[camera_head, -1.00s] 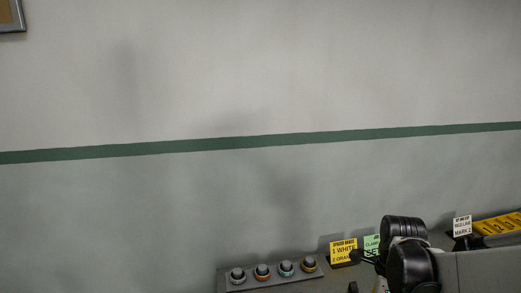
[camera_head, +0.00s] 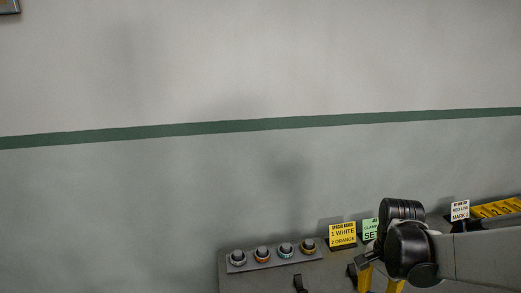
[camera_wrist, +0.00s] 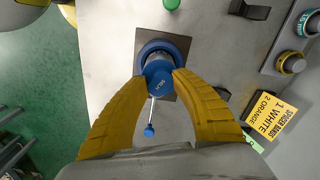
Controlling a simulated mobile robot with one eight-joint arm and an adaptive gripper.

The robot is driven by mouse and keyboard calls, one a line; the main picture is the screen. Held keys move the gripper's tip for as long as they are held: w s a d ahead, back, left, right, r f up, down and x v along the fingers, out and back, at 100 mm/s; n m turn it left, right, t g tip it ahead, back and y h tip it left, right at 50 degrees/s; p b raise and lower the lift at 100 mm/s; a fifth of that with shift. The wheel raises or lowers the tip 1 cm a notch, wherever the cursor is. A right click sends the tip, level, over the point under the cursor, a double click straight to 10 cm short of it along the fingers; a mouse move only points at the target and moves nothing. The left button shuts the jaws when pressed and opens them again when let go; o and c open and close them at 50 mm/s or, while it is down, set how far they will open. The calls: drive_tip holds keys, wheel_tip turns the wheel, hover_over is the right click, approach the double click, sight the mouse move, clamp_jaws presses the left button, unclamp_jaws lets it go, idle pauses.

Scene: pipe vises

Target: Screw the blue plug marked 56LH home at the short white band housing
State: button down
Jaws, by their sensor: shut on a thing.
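My gripper (camera_wrist: 158,86) has its two yellow fingers shut on a blue plug (camera_wrist: 158,76) in the wrist view. Small marking shows on the plug's face but is hard to read. The plug sits in front of a blue-rimmed round housing (camera_wrist: 178,46) on a dark square plate. I cannot tell how deep the plug is or see a white band clearly. A thin metal rod with a blue ball end (camera_wrist: 149,131) sticks out below the plug. In the head view, my gripper (camera_head: 380,283) shows only partly at the bottom edge, and the plug is hidden.
A yellow sign (camera_head: 342,235) reads 1 WHITE, 2 ORANGE, beside a green sign (camera_head: 370,230). A grey rack (camera_head: 230,266) holds several ringed knobs. A white card (camera_head: 460,210) stands by a yellow tray (camera_head: 497,208). A green object (camera_wrist: 171,4) is beyond the housing.

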drive_tip(key=n, duration=0.3)
drive_tip(key=shift+n, duration=1.1)
drive_tip(key=n, duration=0.3)
drive_tip(key=shift+n, duration=0.3)
drive_tip(key=c, duration=1.9)
unclamp_jaws()
drive_tip(key=shift+c, duration=0.2)
clamp_jaws()
drive_tip(key=n, duration=0.8)
